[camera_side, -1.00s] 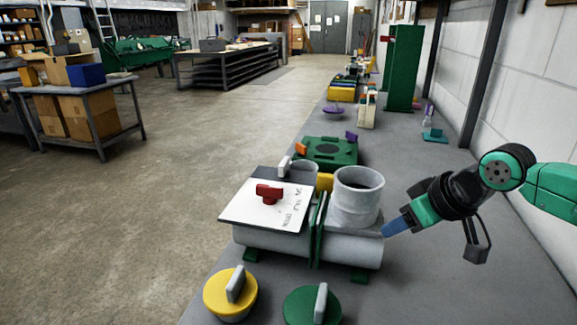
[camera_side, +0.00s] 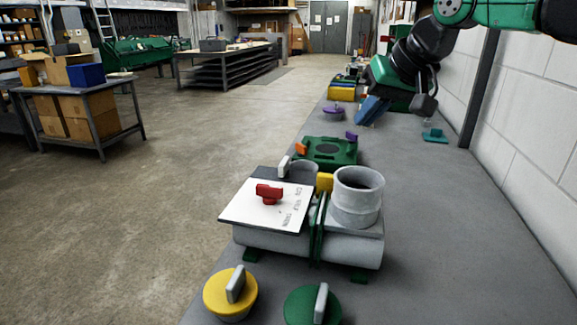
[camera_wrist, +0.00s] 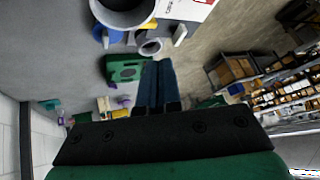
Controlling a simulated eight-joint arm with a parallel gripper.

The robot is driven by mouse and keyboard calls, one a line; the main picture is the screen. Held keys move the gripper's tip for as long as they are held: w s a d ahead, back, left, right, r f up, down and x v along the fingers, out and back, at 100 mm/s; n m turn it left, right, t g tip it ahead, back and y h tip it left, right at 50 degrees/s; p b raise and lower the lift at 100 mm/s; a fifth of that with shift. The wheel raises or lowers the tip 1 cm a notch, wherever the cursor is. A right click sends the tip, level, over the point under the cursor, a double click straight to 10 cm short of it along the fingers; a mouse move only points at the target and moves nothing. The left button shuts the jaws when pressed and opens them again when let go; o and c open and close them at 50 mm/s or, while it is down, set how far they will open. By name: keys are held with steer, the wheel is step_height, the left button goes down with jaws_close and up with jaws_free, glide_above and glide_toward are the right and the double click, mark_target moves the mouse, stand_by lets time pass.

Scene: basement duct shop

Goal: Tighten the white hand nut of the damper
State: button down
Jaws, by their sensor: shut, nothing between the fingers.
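The damper is a grey duct assembly (camera_side: 345,250) on the bench, with an upright round collar (camera_side: 356,205) and green flanges in the middle. A white hand nut (camera_side: 285,166) stands upright behind the dark plate; its lower part is hidden. In the wrist view a pale wing-shaped piece (camera_wrist: 180,35) beside a small round opening looks like the same nut. My gripper (camera_side: 369,112) is far behind the damper, above the back part of the bench, apart from the nut. In the wrist view its blue fingers (camera_wrist: 158,85) are together and empty.
A yellow handle (camera_side: 325,182) is near the collar. A green box (camera_side: 325,151) stands behind. Yellow (camera_side: 230,295) and green (camera_side: 312,306) capped pieces are in front. The bench right of the damper is clear.

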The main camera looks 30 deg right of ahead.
steer(key=w+a+f+m, duration=0.2)
steer(key=w+m, duration=0.2)
steer(key=w, duration=0.6)
glide_toward(282, 171)
steer(key=w+f, duration=0.1)
steer(key=f, duration=0.1)
steer(key=w+d+f, duration=0.1)
steer(key=f, duration=0.1)
steer(key=w+f, duration=0.2)
steer(key=shift+w+d+f, duration=0.1)
steer(key=shift+d+f, duration=0.25)
steer(key=shift+d, duration=0.05)
